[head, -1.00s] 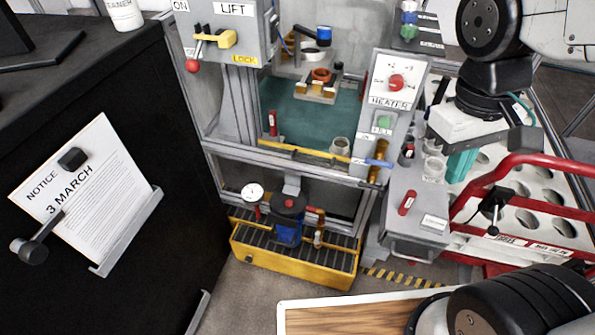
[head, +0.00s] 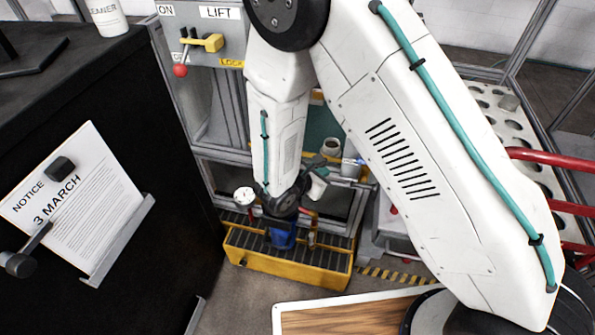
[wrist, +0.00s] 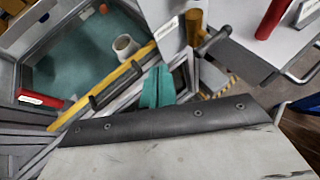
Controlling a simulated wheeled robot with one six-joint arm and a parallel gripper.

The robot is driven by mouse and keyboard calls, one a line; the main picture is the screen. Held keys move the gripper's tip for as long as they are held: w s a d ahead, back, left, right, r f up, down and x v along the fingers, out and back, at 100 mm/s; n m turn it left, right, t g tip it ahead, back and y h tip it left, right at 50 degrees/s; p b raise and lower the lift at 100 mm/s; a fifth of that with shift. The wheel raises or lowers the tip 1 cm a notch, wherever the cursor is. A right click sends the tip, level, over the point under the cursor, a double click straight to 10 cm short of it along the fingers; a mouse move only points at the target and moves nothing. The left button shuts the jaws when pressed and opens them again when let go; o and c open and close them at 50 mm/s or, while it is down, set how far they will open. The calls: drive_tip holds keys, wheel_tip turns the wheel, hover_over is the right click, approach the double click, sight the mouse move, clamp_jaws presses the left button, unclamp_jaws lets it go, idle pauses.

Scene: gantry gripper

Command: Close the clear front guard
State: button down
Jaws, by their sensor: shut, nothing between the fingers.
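In the wrist view a yellow bar (wrist: 76,112) with a dark handle (wrist: 115,85) runs along the front edge of the machine's teal bench (wrist: 75,60). It appears to be the edge of the front guard. The clear pane is hard to make out, so I cannot tell its position. My gripper (wrist: 157,87), with teal fingers, is shut and empty. In the wrist picture it is just right of the handle; contact is unclear.
The grey LIFT box (head: 205,42) is at the upper left. A small cup (head: 331,147) stands on the bench. A yellow tray (head: 285,264) with several items sits below. A dark cabinet (head: 125,135) stands left, and a red rail (head: 560,160) is at right.

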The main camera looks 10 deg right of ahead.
drive_tip(key=w+a+f+n+t+y, duration=0.3)
drive_tip(key=a+f+n+y, duration=0.25)
drive_tip(key=a+f, duration=0.2)
drive_tip(key=x, duration=0.9)
drive_tip(key=shift+w+a+r+n, duration=0.2)
drive_tip(key=shift+w+n, duration=0.25)
drive_tip(key=shift+w, duration=0.15)
drive_tip(key=shift+h, duration=0.25)
